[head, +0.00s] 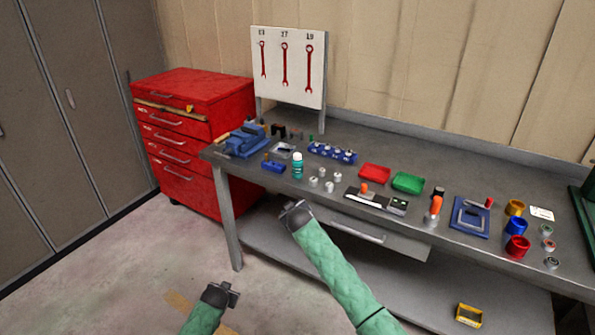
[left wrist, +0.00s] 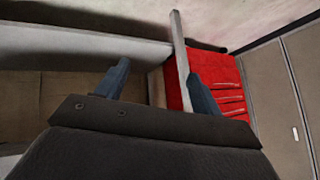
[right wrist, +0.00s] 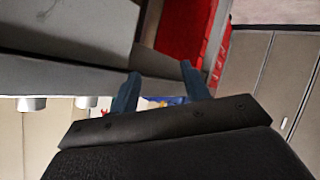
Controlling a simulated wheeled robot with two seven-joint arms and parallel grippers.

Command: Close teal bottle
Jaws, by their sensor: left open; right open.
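The teal bottle (head: 297,170) stands upright near the front edge of the workbench, left of the middle. Its top looks pale; I cannot tell whether that is a cap or a bare neck. Several small grey-white round pieces (head: 322,173) stand just right of it. My right gripper (head: 295,207) is open and empty in front of the bench edge, below the bottle and apart from it. Its fingers show in the right wrist view (right wrist: 158,80). My left gripper (head: 230,291) is open and empty, low over the floor; its fingers show in the left wrist view (left wrist: 160,82).
A blue vise (head: 243,140) and a blue block (head: 273,166) are left of the bottle. A blue rack (head: 332,153), red tray (head: 375,174) and green tray (head: 408,182) lie behind and right. A red tool cabinet (head: 190,125) stands at the bench's left end.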

